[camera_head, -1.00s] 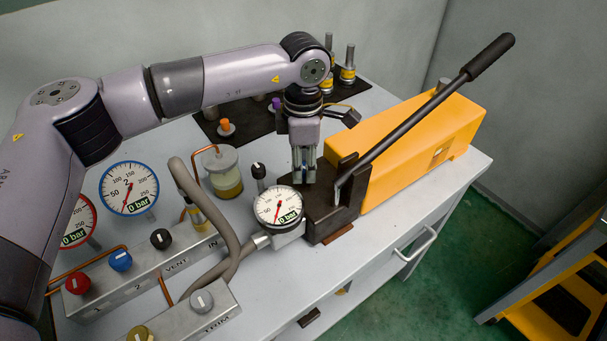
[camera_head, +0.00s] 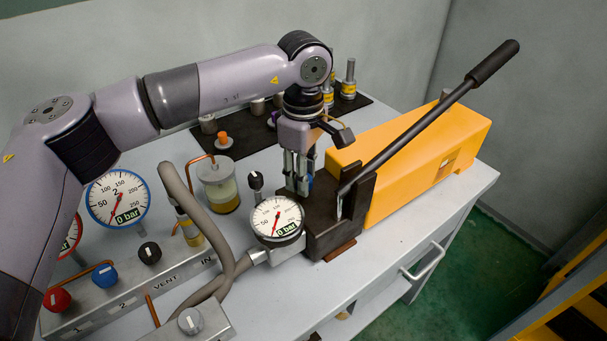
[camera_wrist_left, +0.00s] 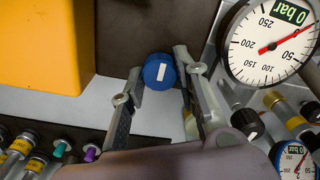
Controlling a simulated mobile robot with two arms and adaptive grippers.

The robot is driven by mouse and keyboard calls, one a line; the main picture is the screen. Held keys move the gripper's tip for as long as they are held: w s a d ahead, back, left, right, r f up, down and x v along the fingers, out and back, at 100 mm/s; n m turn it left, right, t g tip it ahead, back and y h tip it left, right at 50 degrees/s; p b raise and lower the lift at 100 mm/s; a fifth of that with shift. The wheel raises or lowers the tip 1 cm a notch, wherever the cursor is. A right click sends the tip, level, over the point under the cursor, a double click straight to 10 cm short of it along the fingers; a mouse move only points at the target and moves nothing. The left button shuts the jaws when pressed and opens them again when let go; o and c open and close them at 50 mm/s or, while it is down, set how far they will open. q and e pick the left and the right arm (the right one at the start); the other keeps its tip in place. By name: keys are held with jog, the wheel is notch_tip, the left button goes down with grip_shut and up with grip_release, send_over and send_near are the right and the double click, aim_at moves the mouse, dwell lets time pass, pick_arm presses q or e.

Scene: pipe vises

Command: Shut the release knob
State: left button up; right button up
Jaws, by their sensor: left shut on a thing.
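The release knob (camera_wrist_left: 158,70) is a blue knob with a white stripe, on the dark block of the orange hand pump. In the left wrist view it sits between my two fingertips, with the stripe running nearly up and down the picture. My left gripper (camera_wrist_left: 159,74) is shut on this knob. Only a small bit of blue shows behind the fingers there. My right gripper is not in view.
A round gauge (camera_head: 276,217) reading 0 bar and a black knob (camera_head: 255,180) stand close left of the gripper. A jar (camera_head: 218,185) and a grey hose (camera_head: 205,225) are further left. The long pump lever (camera_head: 420,125) slants up to the right.

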pick_arm(q)
jog(key=shift+r, duration=0.1)
jog(key=o, duration=1.2)
jog(key=shift+c, duration=0.2)
notch_tip(320, 180, up, 12)
